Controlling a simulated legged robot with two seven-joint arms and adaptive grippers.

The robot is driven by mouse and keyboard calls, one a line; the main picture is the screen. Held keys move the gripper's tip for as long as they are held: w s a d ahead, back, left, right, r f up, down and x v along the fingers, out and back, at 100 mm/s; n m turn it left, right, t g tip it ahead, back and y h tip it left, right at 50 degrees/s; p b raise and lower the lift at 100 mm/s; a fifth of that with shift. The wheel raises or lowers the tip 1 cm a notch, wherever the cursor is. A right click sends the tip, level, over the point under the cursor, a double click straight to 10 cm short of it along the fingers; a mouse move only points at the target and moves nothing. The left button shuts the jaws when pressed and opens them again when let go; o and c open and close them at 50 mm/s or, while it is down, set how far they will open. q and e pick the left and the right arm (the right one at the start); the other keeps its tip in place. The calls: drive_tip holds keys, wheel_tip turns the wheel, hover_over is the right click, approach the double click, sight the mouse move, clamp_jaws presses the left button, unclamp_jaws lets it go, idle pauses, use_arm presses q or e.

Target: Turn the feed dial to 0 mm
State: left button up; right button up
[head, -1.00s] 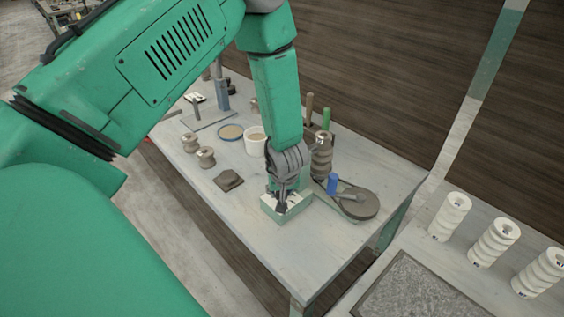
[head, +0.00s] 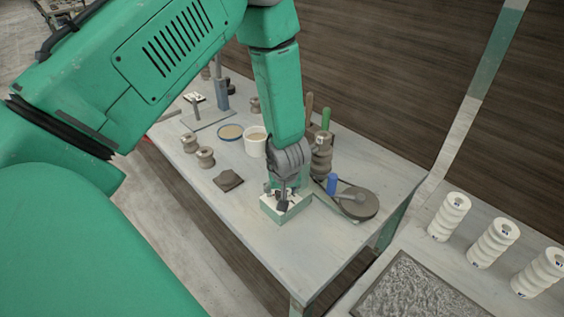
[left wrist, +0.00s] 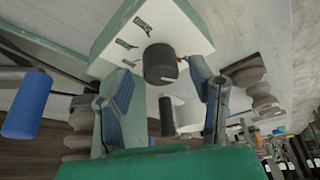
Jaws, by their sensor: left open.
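The feed dial (left wrist: 161,64) is a dark round knob with a small red mark on its edge. It sits on a white panel (left wrist: 120,30) with printed black marks, on a green box (head: 287,213). In the left wrist view, my left gripper (left wrist: 161,92) is open, its two fingers apart on either side of the dial and a little short of it; I cannot tell whether they touch it. In the head view my left gripper (head: 283,203) is over the box and hides most of the dial. The dial's exact reading is too small to tell. My right gripper is not in view.
A blue-handled crank (head: 332,184) and a grey round wheel (head: 358,203) are right of the box. A stacked clay piece (head: 321,160) stands close behind. The table front (head: 290,258) is clear.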

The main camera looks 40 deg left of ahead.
use_arm(q)
drive_tip(key=v, duration=1)
drive_tip(key=shift+d+r, duration=0.25)
drive_tip(key=shift+r, duration=0.1)
drive_tip(key=shift+a, duration=0.15)
drive_tip(key=shift+f, duration=0.1)
drive_tip(key=s+f+m+g, duration=0.2)
drive_tip(key=s+f+m, duration=0.4)
drive_tip(key=s+f, duration=0.6)
drive_tip(key=s+d+f+m+g+h, duration=0.1)
drive_tip(key=s+d+f+m+h, duration=0.2)
drive_tip(key=s, duration=0.4)
drive_tip(key=s+d+f+m+h, duration=0.1)
drive_tip(key=s+d+f, duration=0.2)
drive_tip(key=s+d, duration=0.35)
wheel_tip(320, 180, down, 14)
drive_tip(key=w+a+m+b, duration=0.1)
drive_tip(key=w+b, duration=0.1)
drive_tip(key=b, duration=1.3)
drive_tip(key=shift+f+t+y+b, duration=0.25)
drive_tip(key=shift+t+y+b, duration=0.05)
drive_tip(key=shift+t, duration=0.1)
